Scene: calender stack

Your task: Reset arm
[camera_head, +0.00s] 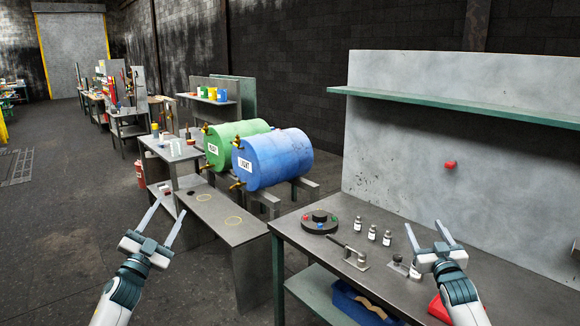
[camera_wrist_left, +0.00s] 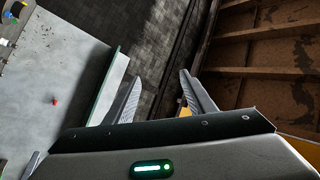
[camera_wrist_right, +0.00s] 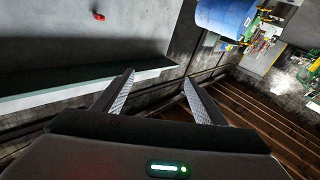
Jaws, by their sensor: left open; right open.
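My left gripper (camera_head: 163,222) is open and empty, held up in front of the low bench at the left of the head view. Its two spread fingers (camera_wrist_left: 158,95) show in the left wrist view with nothing between them. My right gripper (camera_head: 425,232) is open and empty, raised over the workbench (camera_head: 320,245) on the right. Its fingers (camera_wrist_right: 158,92) also stand apart with nothing between them in the right wrist view. Neither gripper touches any object that I can see.
On the workbench are a round black holder (camera_head: 320,217), several small bottles (camera_head: 372,232) and a metal lever device (camera_head: 350,252). A red object (camera_head: 437,308) lies partly hidden by my right arm. A blue drum (camera_head: 275,158) and a green drum (camera_head: 222,143) lie behind.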

